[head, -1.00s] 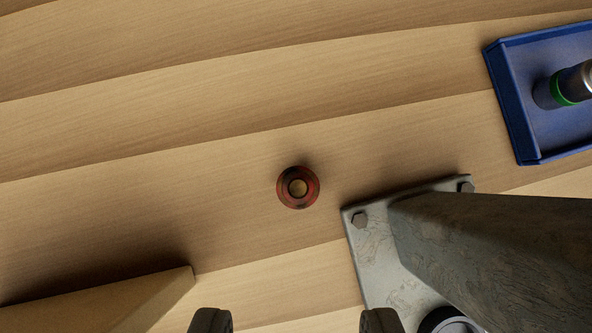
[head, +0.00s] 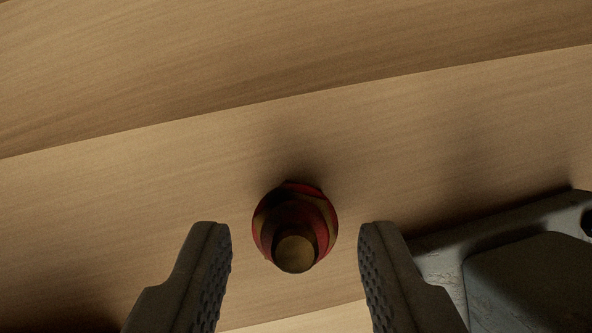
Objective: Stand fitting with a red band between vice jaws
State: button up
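The fitting with a red band (head: 295,225) stands upright on the wooden bench, seen nearly from above, with its round open top toward me. Red shows around its darker body. My gripper (head: 295,245) is open, with one dark ridged finger on each side of the fitting. A gap shows between the fitting and each finger, so neither touches it. Grey metal (head: 528,275) at the lower right is part of a bolted base, perhaps the vice's. No vice jaws are in view.
The wooden bench top (head: 150,110) is clear behind and to the left of the fitting. The grey metal base lies close to the right finger. A dark shadow or object fills the lower left corner.

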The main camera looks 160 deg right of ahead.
aim_at(296, 271)
jog(key=shift+w+f, duration=0.15)
jog(key=shift+f, duration=0.2)
grip_shut()
jog(key=shift+r, duration=0.1)
notch_tip(296, 271, up, 18)
dwell(0.5)
